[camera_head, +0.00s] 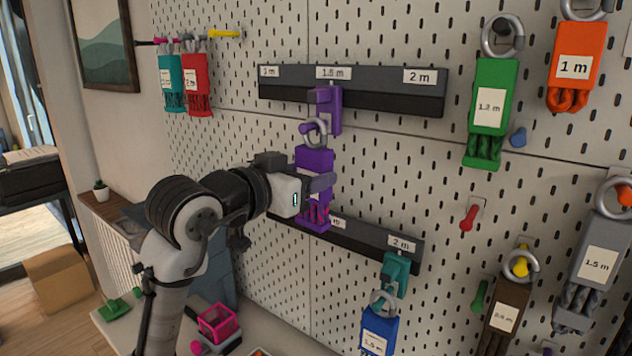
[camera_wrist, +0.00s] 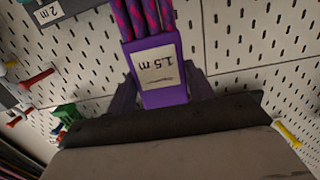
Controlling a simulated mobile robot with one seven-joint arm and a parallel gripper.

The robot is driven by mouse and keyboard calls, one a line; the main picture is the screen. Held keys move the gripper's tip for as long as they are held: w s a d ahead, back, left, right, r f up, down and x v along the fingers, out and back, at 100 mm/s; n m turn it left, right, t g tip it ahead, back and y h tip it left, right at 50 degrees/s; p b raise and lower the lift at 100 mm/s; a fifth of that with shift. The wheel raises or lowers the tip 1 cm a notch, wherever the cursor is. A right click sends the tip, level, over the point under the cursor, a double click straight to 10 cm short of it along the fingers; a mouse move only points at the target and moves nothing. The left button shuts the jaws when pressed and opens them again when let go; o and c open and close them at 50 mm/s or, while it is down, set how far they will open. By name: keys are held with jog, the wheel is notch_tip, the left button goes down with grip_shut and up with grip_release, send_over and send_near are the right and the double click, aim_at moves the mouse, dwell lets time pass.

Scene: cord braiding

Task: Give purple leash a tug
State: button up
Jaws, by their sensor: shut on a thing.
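The purple leash (camera_head: 314,160) is a purple block with a metal ring on top and pink-purple braided cord below. It hangs by its ring from a purple hook (camera_head: 328,108) under the "1.5 m" label of the upper dark rail (camera_head: 380,97). My gripper (camera_head: 318,183) is shut on the block from the front. In the wrist view the purple leash (camera_wrist: 164,95) shows a "1.5 m" card, with a dark finger of my gripper (camera_wrist: 162,92) on each side. The block's lower part and far side are partly hidden by my gripper.
A lower dark rail (camera_head: 375,243) runs just below, with a teal hook (camera_head: 396,272) holding a blue leash (camera_head: 379,332). Green (camera_head: 492,110) and orange (camera_head: 577,65) leashes hang at right. Teal (camera_head: 171,84) and red (camera_head: 196,85) ones hang at upper left.

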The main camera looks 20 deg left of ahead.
dwell(0.4)
jog(key=o, duration=1.6)
jog(key=shift+f, duration=0.1)
jog(key=shift+c, duration=0.2)
jog(key=v, duration=0.6)
